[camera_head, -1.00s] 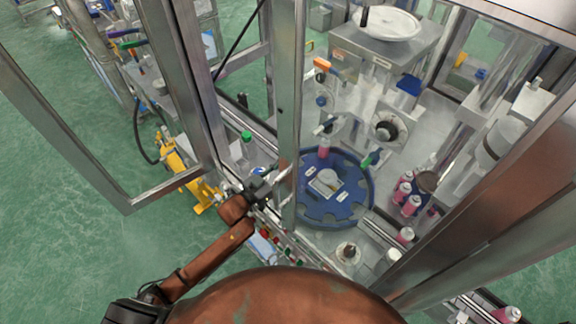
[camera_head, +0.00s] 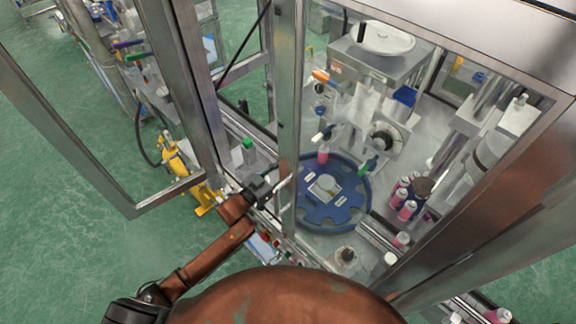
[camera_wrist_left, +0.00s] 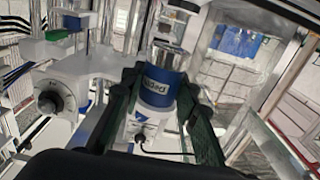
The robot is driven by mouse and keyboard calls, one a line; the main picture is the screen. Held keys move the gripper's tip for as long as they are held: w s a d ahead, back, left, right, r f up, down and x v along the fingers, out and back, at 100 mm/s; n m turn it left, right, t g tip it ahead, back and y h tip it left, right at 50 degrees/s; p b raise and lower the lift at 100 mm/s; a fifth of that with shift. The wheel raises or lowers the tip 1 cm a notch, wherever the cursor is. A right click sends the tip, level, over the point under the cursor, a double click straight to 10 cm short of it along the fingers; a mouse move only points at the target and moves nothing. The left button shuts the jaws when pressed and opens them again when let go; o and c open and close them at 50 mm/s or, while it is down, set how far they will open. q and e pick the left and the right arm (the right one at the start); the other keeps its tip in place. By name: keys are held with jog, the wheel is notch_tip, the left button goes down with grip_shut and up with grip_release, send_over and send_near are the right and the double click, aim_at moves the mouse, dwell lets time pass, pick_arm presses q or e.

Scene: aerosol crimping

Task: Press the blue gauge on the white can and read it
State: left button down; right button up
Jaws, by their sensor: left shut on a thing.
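My left gripper (camera_head: 272,188) reaches through the opening in the metal frame, left of the blue carousel. In the left wrist view its dark green fingers (camera_wrist_left: 158,100) are shut around a blue cylinder with white lettering (camera_wrist_left: 158,86), apparently the gauge. The cylinder has a silver ring at its top. I cannot tell whether it touches a can. I cannot pick out the white can for certain. My right gripper is not in view.
The blue carousel (camera_head: 312,212) carries a pink bottle (camera_head: 323,155). Several pink cans with white tops (camera_head: 407,210) stand to the right. A metal post (camera_head: 289,100) stands close beside my left gripper. A green-capped bottle (camera_head: 248,148) is behind it.

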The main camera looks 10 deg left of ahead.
pick_arm(q)
jog(key=shift+r, duration=0.45)
jog(key=p+v, duration=0.5)
jog(key=v, duration=1.2)
jog(key=shift+p, duration=0.4)
jog(key=shift+f, duration=0.15)
